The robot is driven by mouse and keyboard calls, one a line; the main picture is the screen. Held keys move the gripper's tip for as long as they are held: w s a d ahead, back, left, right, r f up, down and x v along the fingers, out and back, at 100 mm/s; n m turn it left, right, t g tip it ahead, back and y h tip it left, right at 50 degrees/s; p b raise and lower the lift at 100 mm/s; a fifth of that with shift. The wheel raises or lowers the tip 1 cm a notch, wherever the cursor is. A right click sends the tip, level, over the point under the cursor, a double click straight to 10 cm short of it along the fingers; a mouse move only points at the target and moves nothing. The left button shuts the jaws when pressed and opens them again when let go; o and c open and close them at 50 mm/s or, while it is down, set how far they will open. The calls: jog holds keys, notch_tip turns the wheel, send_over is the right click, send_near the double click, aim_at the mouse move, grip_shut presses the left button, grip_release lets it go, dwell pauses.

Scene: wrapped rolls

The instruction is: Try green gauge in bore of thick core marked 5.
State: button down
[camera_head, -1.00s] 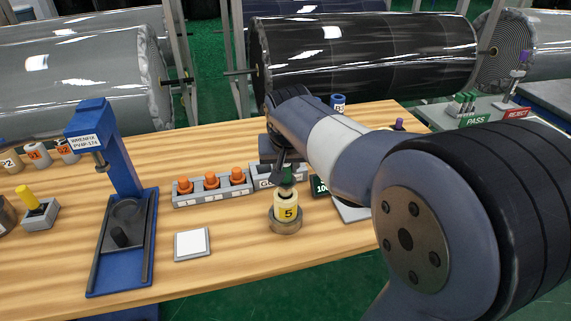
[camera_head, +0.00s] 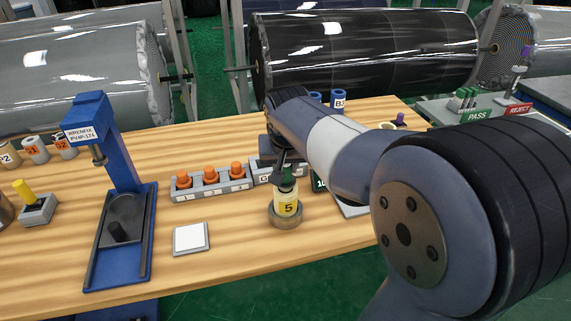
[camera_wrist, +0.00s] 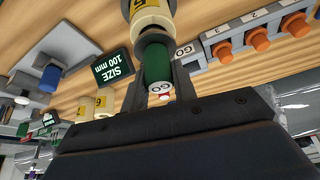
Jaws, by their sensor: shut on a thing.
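My gripper (camera_head: 287,163) is shut on the green gauge (camera_head: 289,180) and points down over the thick core marked 5 (camera_head: 287,203). The cream core with its yellow label stands upright in a round brown holder (camera_head: 285,220) on the bench. In the wrist view the fingers (camera_wrist: 159,75) close on the green handle (camera_wrist: 157,61), and a grey end of the gauge is at the mouth of the core (camera_wrist: 150,14). The gauge is in line with the core. How far it is inside the bore is hidden.
A grey block with orange plugs (camera_head: 211,180) is left of the core. A white pad (camera_head: 190,238) and a blue press (camera_head: 122,200) stand further left. A green size display (camera_wrist: 112,68) and cores marked 6 (camera_wrist: 103,101) are close by. Bench front is clear.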

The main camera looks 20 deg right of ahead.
jog(key=shift+f+b, duration=0.35)
jog(key=shift+f, duration=0.2)
jog(key=shift+r, duration=0.2)
dwell(0.9)
jog(key=shift+r+p, duration=2.95)
jog(key=shift+r, duration=0.45)
